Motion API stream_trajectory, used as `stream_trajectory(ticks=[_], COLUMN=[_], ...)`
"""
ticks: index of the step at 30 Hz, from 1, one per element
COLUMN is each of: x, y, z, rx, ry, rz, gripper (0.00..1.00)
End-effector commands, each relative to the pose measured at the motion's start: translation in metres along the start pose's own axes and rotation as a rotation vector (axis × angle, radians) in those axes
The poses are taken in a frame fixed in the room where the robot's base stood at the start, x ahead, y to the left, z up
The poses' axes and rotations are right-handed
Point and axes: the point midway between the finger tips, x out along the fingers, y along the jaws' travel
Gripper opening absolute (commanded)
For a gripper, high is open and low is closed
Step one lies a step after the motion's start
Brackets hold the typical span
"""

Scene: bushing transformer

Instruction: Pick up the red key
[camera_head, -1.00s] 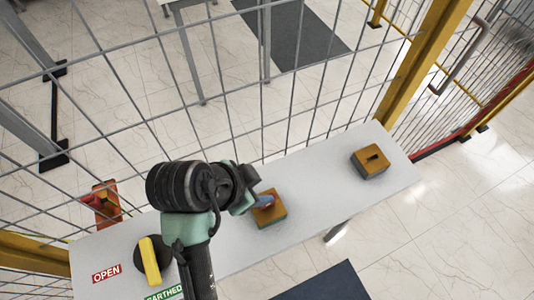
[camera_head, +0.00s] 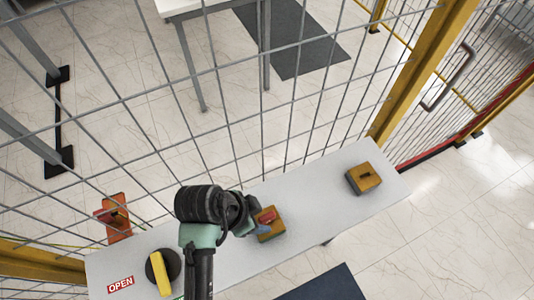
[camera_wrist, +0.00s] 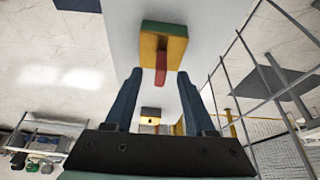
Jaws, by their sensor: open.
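The red key (camera_wrist: 161,67) sticks out of a yellow-orange block with a green side (camera_wrist: 163,42) in the wrist view. In the head view the red key (camera_head: 266,216) shows at the block (camera_head: 277,226) on the white table, partly covered by my gripper. My gripper (camera_wrist: 160,73) is open and empty, with its two blue fingers apart. In the wrist view the key's near end lies between the lines of the fingertips. I cannot tell whether the key is between the fingers in depth.
A second yellow block with a dark slot (camera_head: 364,179) stands farther right on the white table (camera_head: 322,190). A round black switch with a yellow handle (camera_head: 161,272) and an OPEN label (camera_head: 121,284) are at left. A wire fence (camera_head: 230,120) runs behind the table.

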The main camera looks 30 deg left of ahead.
Motion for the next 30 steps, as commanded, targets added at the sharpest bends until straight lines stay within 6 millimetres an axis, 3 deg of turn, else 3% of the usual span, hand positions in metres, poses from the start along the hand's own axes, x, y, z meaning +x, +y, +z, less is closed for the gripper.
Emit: stream_trajectory(ticks=[12, 22, 30], x=[0.045, 0.051, 0.051], y=[-0.001, -0.001, -0.001], z=[-0.005, -0.004, -0.004], rx=[0.001, 0.001, 0.001], ry=[0.000, 0.000, 0.000], rz=[0.002, -0.001, -0.001], gripper=[0.55, 0.55, 0.06])
